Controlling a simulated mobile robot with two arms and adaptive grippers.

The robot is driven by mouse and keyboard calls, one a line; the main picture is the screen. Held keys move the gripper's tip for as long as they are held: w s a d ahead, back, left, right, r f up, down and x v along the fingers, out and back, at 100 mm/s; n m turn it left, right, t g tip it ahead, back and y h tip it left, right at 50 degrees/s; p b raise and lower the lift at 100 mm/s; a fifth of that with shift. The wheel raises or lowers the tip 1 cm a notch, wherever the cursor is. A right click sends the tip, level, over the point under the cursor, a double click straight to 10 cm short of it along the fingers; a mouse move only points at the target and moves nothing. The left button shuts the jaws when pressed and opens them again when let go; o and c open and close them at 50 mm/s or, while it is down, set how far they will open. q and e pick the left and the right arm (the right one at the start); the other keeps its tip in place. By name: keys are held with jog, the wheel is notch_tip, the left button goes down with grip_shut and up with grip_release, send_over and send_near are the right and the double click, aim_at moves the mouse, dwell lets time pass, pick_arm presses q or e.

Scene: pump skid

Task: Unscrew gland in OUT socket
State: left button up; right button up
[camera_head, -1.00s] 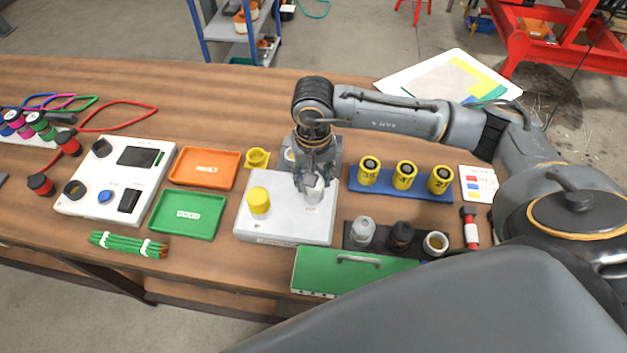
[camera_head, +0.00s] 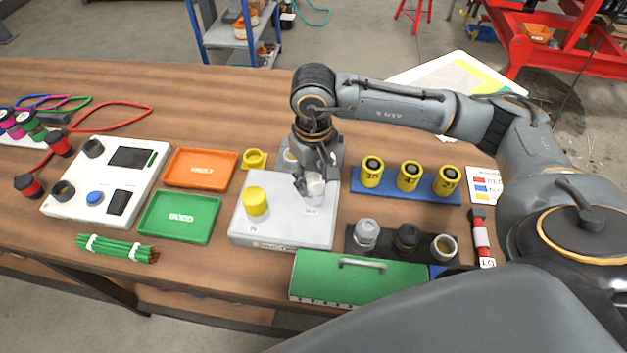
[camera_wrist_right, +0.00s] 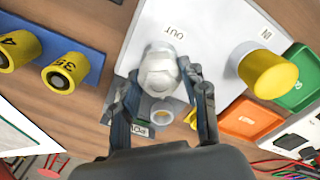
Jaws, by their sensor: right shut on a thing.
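The white gland (camera_head: 315,186) stands upright at the OUT mark on the grey-white pump block (camera_head: 290,235). It also shows in the right wrist view (camera_wrist_right: 160,75), below the OUT label. My right gripper (camera_head: 313,182) comes down over the gland from above, and in the right wrist view its two fingers (camera_wrist_right: 160,85) are on either side of the gland, shut on it. The gland's lower end and the socket are hidden. A yellow cap (camera_head: 256,201) stands at the IN mark. My left gripper is not in view.
Orange (camera_head: 201,168) and green (camera_head: 180,217) trays lie left of the block. A blue rack (camera_head: 390,192) with yellow cylinders stands right. A dark holder (camera_head: 378,249) with several fittings and a green case (camera_head: 350,278) are in front.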

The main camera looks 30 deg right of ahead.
jog(key=shift+f+n+b, duration=0.15)
jog(key=shift+n+b, duration=0.8)
jog(key=shift+n, duration=0.35)
jog(key=o, duration=1.2)
jog(key=shift+b, duration=0.3)
